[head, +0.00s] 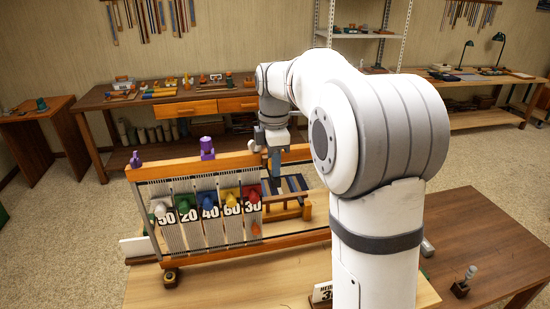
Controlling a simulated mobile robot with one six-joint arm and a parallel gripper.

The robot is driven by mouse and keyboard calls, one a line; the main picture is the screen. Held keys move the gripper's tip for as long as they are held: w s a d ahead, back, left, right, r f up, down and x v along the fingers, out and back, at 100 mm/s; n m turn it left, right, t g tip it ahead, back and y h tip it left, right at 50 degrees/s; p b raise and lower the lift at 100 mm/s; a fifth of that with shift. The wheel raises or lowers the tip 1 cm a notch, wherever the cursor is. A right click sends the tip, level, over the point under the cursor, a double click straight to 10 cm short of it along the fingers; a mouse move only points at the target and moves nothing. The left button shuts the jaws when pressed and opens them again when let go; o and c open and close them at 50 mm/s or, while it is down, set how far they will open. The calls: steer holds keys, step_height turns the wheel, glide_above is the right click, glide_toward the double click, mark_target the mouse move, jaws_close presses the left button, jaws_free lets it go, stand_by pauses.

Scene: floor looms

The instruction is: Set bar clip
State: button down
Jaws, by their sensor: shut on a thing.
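A wooden floor loom (225,163) stands at the middle left, with pale warp threads hanging from its top beam. A small purple clip (136,160) sits at the beam's left end. A taller purple clip (207,148) stands upright on the beam further right. My gripper (275,180) points down at the right part of the beam, to the right of both clips. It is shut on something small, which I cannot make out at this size. Whether that thing touches the beam is also unclear.
White, green, blue, yellow and red pieces (209,203) hang on the threads above number cards. A small rack (290,186) with dark strips is right of them. A brown table (480,240) fills the lower right. A workbench (180,100) with tools stands behind.

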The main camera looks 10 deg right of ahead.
steer(key=c, duration=1.1)
jaws_free()
steer(key=shift+c, duration=0.2)
steer(key=shift+r, duration=0.1)
step_height(320, 180, up, 8)
steer(key=shift+f+b, duration=0.15)
steer(key=shift+b, duration=0.15)
steer(key=s+f+m+t, duration=0.1)
steer(key=s+f+m, duration=0.3)
steer(key=s+m, duration=0.2)
steer(key=s+f+m+t, duration=0.1)
steer(key=s+f+m, duration=0.4)
steer(key=s, duration=0.6)
steer(key=s+f+m+t, duration=0.1)
steer(key=s+f+m, duration=0.3)
steer(key=s+m, duration=0.3)
steer(key=shift+s+f, duration=0.35)
steer(key=shift+s, duration=0.75)
